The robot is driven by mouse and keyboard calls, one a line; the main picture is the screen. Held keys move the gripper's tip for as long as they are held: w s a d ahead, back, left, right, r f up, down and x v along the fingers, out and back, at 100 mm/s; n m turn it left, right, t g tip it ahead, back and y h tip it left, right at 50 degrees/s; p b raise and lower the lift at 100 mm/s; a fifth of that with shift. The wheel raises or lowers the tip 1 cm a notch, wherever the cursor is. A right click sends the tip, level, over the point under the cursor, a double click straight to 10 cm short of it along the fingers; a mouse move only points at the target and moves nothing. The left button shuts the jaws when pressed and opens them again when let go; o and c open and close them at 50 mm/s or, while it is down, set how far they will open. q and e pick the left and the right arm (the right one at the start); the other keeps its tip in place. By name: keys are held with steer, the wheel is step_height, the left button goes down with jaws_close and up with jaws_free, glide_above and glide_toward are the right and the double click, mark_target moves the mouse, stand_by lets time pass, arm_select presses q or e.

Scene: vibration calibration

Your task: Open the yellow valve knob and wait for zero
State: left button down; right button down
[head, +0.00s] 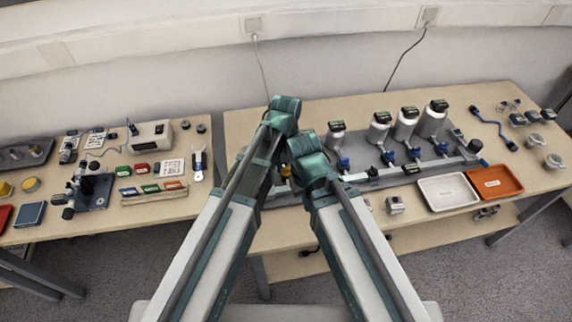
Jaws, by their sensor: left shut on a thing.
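A grey manifold plate (385,178) lies on the right-hand table, with several white-grey cylinders, blue valve knobs and small dark displays along it. My left gripper (284,178) is at the plate's left end, mostly hidden by my arms. It is shut on a yellow-orange piece, which looks like the yellow valve knob (285,171); only a sliver of it shows. My right arm crosses just in front, and its gripper fingers are hidden. The displays are too small to read.
A white tray (422,196) and an orange tray (519,186) sit at the table's right front. A small metal block (395,205) lies left of them. The left table holds a microscope-like stand (92,187), a white instrument box (150,137) and coloured cases. A gap separates the tables.

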arm_select(q)
steer(key=m, duration=1.3)
steer(key=shift+m, duration=2)
steer(key=c, duration=0.5)
jaws_free()
